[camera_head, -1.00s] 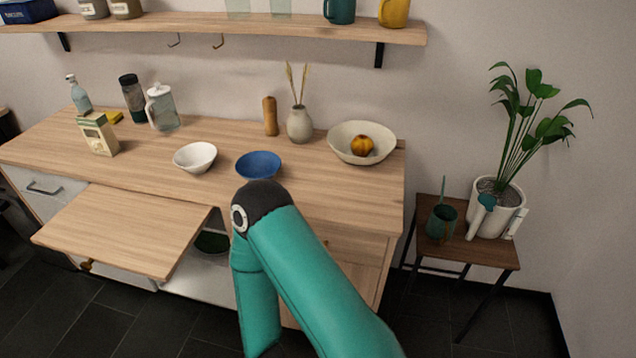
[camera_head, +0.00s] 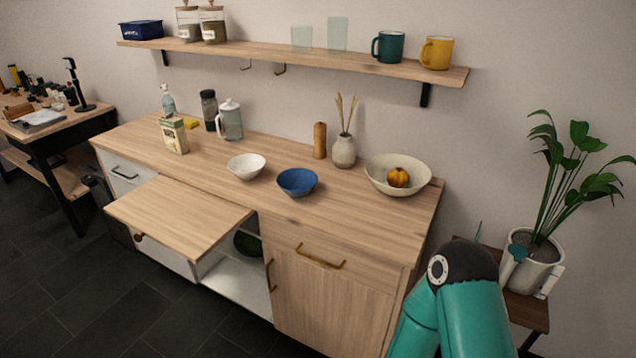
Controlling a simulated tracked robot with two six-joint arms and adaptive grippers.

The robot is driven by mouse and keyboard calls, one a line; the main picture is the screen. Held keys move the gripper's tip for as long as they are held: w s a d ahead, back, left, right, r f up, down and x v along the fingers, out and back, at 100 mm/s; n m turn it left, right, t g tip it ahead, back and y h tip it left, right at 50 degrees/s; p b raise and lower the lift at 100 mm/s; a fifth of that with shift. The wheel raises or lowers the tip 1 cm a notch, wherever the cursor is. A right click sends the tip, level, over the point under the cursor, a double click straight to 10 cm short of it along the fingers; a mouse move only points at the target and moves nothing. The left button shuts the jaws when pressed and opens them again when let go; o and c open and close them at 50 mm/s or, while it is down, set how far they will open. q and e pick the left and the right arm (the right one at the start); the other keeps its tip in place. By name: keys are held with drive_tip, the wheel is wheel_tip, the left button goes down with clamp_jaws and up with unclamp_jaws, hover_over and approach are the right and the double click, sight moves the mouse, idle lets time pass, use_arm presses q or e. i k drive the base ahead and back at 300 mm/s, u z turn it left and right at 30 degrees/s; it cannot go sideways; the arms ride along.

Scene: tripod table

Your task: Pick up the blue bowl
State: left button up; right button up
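The blue bowl (camera_head: 297,182) stands upright on the wooden counter (camera_head: 370,214), near its front edge. A white bowl (camera_head: 246,167) is just to its left, and the two are apart. One of my arms, teal with a dark joint, rises at the lower right of the view, in front of the counter's right end. Neither gripper is in view. Nothing is touching the blue bowl.
A large cream bowl (camera_head: 419,181) with an orange fruit and a vase (camera_head: 344,151) stand behind right. A pull-out board (camera_head: 178,222) juts from the counter's front. A shelf (camera_head: 290,61) hangs above. A potted plant (camera_head: 533,255) stands at right.

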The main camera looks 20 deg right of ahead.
sight(297, 182)
drive_tip(key=z, duration=0.1)
drive_tip(key=i, duration=0.9)
drive_tip(key=u, duration=0.55)
